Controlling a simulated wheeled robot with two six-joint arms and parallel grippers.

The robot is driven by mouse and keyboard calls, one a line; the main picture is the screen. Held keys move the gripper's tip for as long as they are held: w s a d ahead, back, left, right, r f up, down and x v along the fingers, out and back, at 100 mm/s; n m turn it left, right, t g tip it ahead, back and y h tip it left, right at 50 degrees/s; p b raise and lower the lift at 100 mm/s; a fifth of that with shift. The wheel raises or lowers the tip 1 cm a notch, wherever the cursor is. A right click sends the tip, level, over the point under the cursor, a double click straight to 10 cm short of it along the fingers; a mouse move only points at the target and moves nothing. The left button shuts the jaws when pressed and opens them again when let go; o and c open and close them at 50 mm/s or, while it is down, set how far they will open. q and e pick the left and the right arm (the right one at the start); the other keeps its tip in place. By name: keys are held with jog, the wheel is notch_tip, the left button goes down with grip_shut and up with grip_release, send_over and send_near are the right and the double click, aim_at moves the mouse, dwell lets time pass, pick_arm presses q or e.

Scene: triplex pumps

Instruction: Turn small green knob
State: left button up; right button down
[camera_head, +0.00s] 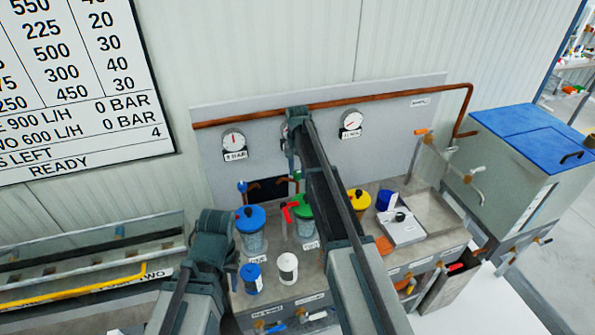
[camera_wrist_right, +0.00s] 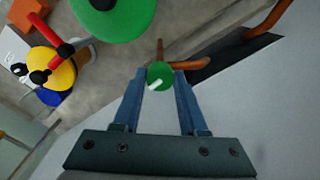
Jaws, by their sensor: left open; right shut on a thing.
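The small green knob (camera_wrist_right: 160,75) is round with a white pointer mark and sits on a copper pipe. In the head view a sliver of it (camera_head: 297,175) shows beside my right arm. My right gripper (camera_wrist_right: 161,79) is shut on the knob, with one blue-grey finger on each side of it; in the head view my arm mostly hides it. The white mark slants down to the left in the wrist view. My left gripper (camera_head: 192,238) is open and empty at the lower left of the head view, with its fingers hard to make out.
Below stand lidded pots in blue (camera_head: 251,218), green (camera_wrist_right: 112,14) and yellow (camera_head: 359,200). A small blue knob (camera_head: 242,187) sits left of the dark opening (camera_head: 268,190). Gauges (camera_head: 233,140) and a copper pipe (camera_head: 395,97) line the panel. A blue-topped tank (camera_head: 530,135) stands right.

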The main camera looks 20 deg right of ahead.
aim_at(297, 172)
dwell(0.3)
jog(key=shift+c, duration=2.2)
grip_release()
notch_tip(297, 172, up, 14)
jog(key=p, duration=1.3)
jog(key=shift+p, duration=0.4)
jog(key=shift+f, duration=0.15)
